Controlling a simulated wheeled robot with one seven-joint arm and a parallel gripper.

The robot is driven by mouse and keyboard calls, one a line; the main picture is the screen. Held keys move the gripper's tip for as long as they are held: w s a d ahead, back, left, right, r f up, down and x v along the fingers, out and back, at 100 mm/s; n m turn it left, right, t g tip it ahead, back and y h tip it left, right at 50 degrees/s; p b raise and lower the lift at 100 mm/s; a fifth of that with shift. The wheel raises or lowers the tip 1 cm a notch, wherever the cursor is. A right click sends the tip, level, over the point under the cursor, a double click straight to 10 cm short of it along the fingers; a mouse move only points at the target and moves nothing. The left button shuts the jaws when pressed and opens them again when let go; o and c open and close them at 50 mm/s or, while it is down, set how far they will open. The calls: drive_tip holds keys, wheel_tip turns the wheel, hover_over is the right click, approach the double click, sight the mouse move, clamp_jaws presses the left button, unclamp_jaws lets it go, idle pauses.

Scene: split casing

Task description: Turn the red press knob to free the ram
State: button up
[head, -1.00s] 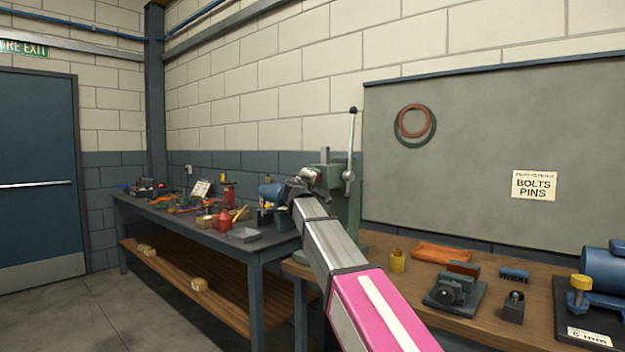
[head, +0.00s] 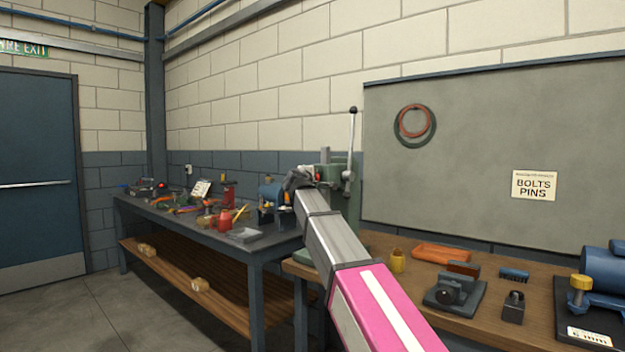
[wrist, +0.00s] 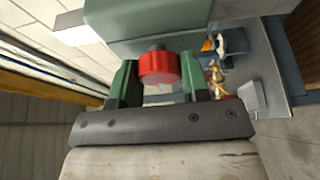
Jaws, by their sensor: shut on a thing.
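The green press (head: 340,200) stands at the left end of the wooden bench, with a long ball-ended lever upright on its right side. The red knob (wrist: 160,68) is on the press body in the wrist view. A little red of the knob also shows beside my gripper in the head view (head: 317,177). My gripper (wrist: 157,80) is shut on the knob, with a green finger on each side of it. In the head view my arm hides much of the press, and the ram cannot be made out.
The wooden bench (head: 405,297) holds an orange tray (head: 440,253), a dark fixture (head: 455,292), a yellow part (head: 397,261) and a blue motor (head: 606,275). A dark bench (head: 262,254) at the left carries several tools.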

drive_tip(key=o, duration=0.9)
drive_tip(key=shift+c, duration=0.2)
drive_tip(key=shift+s, duration=0.1)
drive_tip(key=v, duration=1)
drive_tip(key=shift+s+a, duration=0.15)
drive_tip(key=shift+s, duration=0.1)
